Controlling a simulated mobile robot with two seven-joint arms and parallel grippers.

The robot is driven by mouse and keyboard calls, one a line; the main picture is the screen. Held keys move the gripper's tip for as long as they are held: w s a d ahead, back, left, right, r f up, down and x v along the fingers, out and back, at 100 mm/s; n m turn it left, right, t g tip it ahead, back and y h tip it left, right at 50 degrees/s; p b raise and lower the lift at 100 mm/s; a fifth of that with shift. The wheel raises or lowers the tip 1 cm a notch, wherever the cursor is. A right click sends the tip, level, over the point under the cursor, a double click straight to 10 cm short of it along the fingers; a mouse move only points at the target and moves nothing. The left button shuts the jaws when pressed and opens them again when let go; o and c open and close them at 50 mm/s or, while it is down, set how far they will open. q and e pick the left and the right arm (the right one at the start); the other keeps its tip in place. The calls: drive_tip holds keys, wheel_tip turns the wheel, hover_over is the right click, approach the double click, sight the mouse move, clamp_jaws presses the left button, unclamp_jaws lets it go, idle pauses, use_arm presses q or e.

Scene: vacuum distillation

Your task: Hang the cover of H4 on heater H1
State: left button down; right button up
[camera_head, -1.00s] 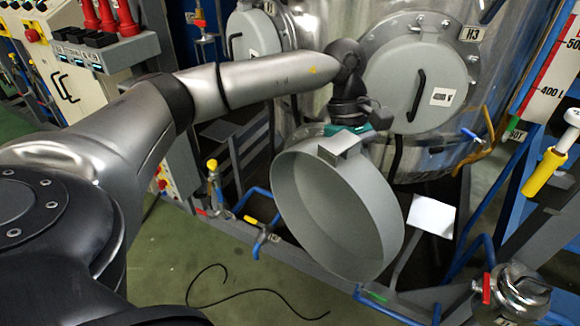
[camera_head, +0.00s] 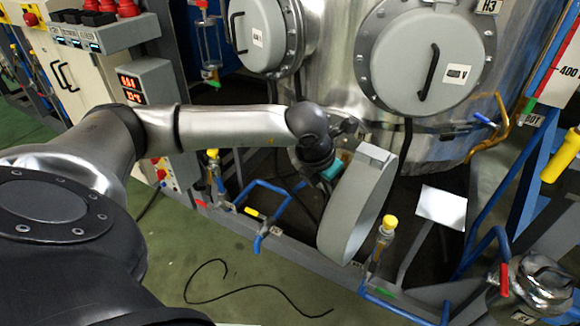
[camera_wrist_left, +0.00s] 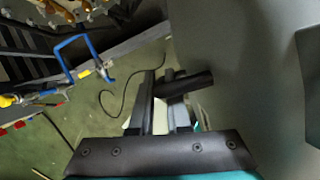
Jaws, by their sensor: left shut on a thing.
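A round grey cover (camera_head: 345,225) hangs in my left gripper (camera_head: 330,172), in front of the big metal tank. In the head view it is seen nearly edge-on, tilted, with a small hook-like bracket on its top rim. In the left wrist view the cover (camera_wrist_left: 240,70) fills the right side, and my left gripper (camera_wrist_left: 162,85) is shut on its black handle (camera_wrist_left: 188,85). Two similar covers sit on the tank: one under the H3 label (camera_head: 425,60) and one further left (camera_head: 258,35), whose label I cannot read. No H1 label is readable. My right gripper is not in view.
The steel tank (camera_head: 335,80) stands behind the cover. Blue pipes and a yellow-capped valve (camera_head: 388,228) are close to the cover's lower right. A control box with a red display (camera_head: 143,85) stands left, behind my arm. A black hose (camera_head: 255,290) lies on the green floor.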

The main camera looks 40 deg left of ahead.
use_arm(q)
drive_tip(key=a+f+n+g+y+b, duration=0.4)
drive_tip(key=a+f+n, duration=0.7)
drive_tip(key=n, duration=0.8)
drive_tip(key=shift+s+f+n+g+y+b, duration=0.2)
drive_tip(key=shift+f+n+g+y+b, duration=0.15)
drive_tip(key=shift+f+y+b, duration=0.6)
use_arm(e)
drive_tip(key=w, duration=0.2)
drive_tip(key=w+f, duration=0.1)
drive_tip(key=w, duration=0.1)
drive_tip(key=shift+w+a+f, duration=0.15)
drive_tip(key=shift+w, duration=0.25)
use_arm(q)
drive_tip(key=shift+w+r+h, duration=0.1)
drive_tip(key=shift+r+h, duration=0.15)
drive_tip(key=shift+h, duration=0.2)
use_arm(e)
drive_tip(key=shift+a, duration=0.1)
